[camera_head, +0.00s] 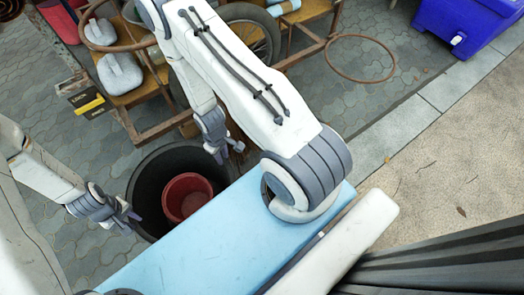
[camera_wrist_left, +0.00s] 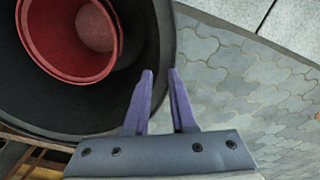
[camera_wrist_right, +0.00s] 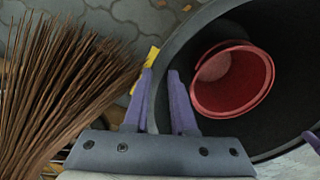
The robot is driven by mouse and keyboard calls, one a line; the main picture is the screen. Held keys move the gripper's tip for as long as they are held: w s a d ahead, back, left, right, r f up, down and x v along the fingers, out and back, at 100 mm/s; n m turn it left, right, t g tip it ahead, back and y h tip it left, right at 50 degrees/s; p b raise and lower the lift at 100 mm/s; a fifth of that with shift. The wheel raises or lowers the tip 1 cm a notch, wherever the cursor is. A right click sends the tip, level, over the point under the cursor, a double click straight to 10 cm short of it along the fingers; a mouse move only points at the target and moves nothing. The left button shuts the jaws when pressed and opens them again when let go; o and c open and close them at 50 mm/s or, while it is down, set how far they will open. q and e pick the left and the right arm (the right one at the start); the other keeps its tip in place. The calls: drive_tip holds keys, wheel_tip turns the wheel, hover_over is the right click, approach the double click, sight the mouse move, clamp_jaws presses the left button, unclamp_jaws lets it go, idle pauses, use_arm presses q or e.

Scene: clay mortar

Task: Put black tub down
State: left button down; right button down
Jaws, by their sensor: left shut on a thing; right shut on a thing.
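The large round black tub (camera_head: 147,180) stands between my two arms in the head view, with a red bucket (camera_head: 187,200) inside it. My left gripper (camera_head: 130,218) is shut on the tub's rim at the left. In the left wrist view its fingers (camera_wrist_left: 160,74) straddle the black wall (camera_wrist_left: 158,40). My right gripper (camera_head: 229,150) is shut on the rim on the upper right side. In the right wrist view its fingers (camera_wrist_right: 160,73) are at the tub's wall (camera_wrist_right: 185,45). The tub's underside is hidden, so I cannot tell whether it touches the paving.
A wooden-framed cart (camera_head: 150,95) with pale jugs or sacks and a wheel stands just beyond the tub. A bundle of brown twigs (camera_wrist_right: 65,90) is close to my right gripper. A rusty hoop (camera_head: 360,38) and a blue cooler (camera_head: 465,20) lie further off. Grey paving is clear at left.

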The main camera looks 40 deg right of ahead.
sight(136, 223)
use_arm(q)
drive_tip(key=shift+a+f, duration=0.1)
drive_tip(key=shift+f, duration=0.1)
use_arm(e)
drive_tip(key=shift+s+d+f, duration=0.1)
drive_tip(key=shift+f, duration=0.1)
